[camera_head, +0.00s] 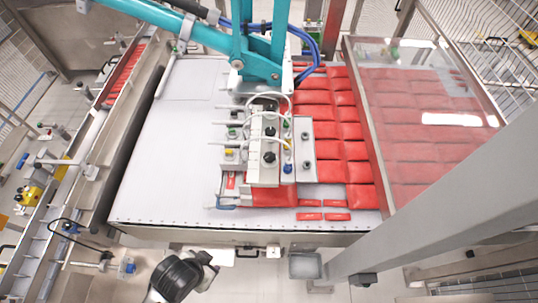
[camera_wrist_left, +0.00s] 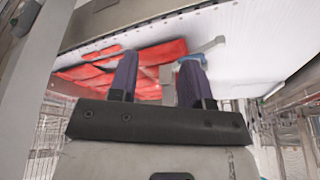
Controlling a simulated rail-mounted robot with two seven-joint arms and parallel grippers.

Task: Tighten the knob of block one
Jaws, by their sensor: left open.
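The vacuum picker head (camera_head: 265,145) hangs over the white table, with metal blocks that carry several dark knobs. Two black knobs, an upper one (camera_head: 270,131) and a lower one (camera_head: 269,157), sit on its middle plate. Smaller knobs show on the plate to the right. I cannot tell which block is block one. My left gripper (camera_head: 210,262) is at the table's front edge, below and left of the picker head, apart from it. In the left wrist view its two dark fingers (camera_wrist_left: 158,78) are spread, with nothing held between them. My right gripper is not in view.
Red packs (camera_head: 345,130) lie in rows right of the picker head. The white table (camera_head: 165,150) is bare on the left. A teal arm (camera_head: 262,50) holds the picker from above. A grey beam (camera_head: 450,205) crosses at lower right. A conveyor (camera_head: 85,165) runs along the left.

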